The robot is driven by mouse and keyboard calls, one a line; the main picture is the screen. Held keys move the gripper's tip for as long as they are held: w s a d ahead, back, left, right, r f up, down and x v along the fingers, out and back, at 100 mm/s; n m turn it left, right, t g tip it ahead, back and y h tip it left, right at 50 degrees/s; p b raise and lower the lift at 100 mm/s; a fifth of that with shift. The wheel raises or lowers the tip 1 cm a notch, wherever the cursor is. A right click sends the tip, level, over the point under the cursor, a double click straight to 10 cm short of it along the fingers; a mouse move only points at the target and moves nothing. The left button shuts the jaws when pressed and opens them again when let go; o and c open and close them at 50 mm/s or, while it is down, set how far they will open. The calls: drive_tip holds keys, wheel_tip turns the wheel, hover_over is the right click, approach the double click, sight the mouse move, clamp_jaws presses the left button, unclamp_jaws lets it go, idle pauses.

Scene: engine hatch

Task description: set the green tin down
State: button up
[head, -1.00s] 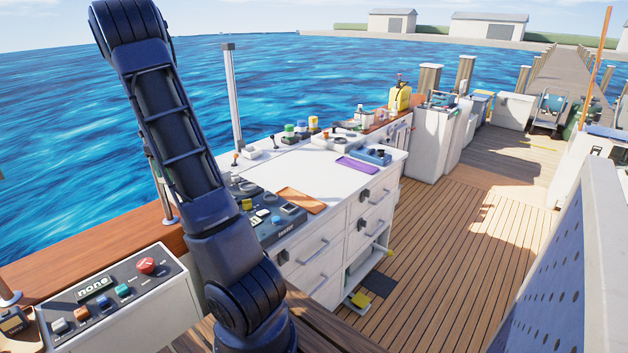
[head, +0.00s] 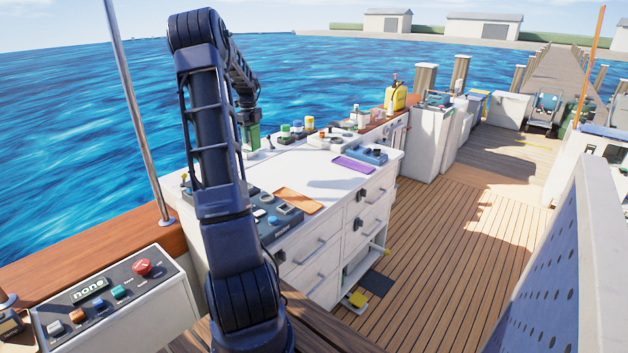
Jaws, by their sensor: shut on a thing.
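The green tin (head: 253,138) is at the end of my arm, over the back left part of the white counter top (head: 315,167). My gripper (head: 249,121) is shut on it, pointing down from above. The tin looks upright. It is small in the view and partly hidden by my arm, so I cannot tell whether its base touches the counter.
Small jars with green, blue and yellow lids (head: 297,127) stand right of the tin. An orange mat (head: 298,201), a purple mat (head: 353,164) and a blue device (head: 367,153) lie on the counter. A dark control panel (head: 272,216) sits at the front left. Bare white surface lies between them.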

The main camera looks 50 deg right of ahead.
drive_tip(key=s+d+r+m, duration=0.1)
drive_tip(key=s+d, duration=0.7)
drive_tip(key=d, duration=0.3)
drive_tip(key=s+d+r+m, duration=0.1)
drive_tip(key=s+d+r, duration=0.1)
drive_tip(key=s+d, duration=0.75)
drive_tip(key=f, duration=2)
drive_tip(key=shift+w+d, duration=0.25)
drive_tip(key=shift+w, duration=0.15)
drive_tip(key=shift+f, duration=0.1)
drive_tip(key=o, duration=1.2)
